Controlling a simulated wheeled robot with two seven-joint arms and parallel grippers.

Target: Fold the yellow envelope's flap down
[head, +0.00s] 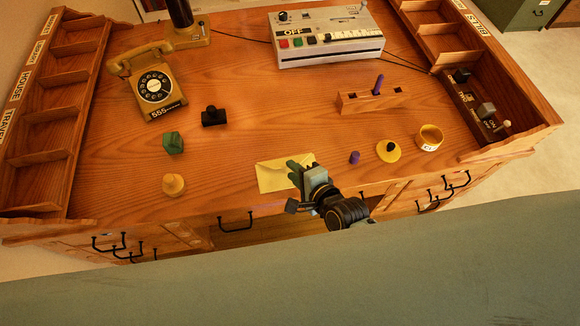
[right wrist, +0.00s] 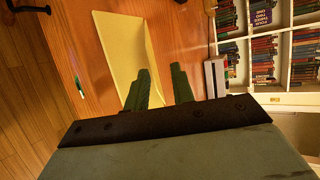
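The yellow envelope (head: 271,178) lies flat on the desk near its front edge. Its flap (head: 308,157) shows along the far edge, partly hidden by my gripper; it looks raised. In the right wrist view the envelope (right wrist: 118,45) is a pale yellow panel, with the flap (right wrist: 151,52) as a narrow strip along its right side. My right gripper (head: 296,168) is over the envelope's right part. In the right wrist view its two green fingers (right wrist: 165,88) are apart, with nothing seen between them; the left one overlaps the flap. Whether it touches is unclear. My left gripper is not in view.
A purple piece (head: 354,157), a yellow round stamp (head: 388,151) and a yellow ring (head: 429,138) stand to the right. A yellow knob (head: 173,184), green block (head: 173,143) and black stamp (head: 213,116) are left. The desk behind the envelope is clear.

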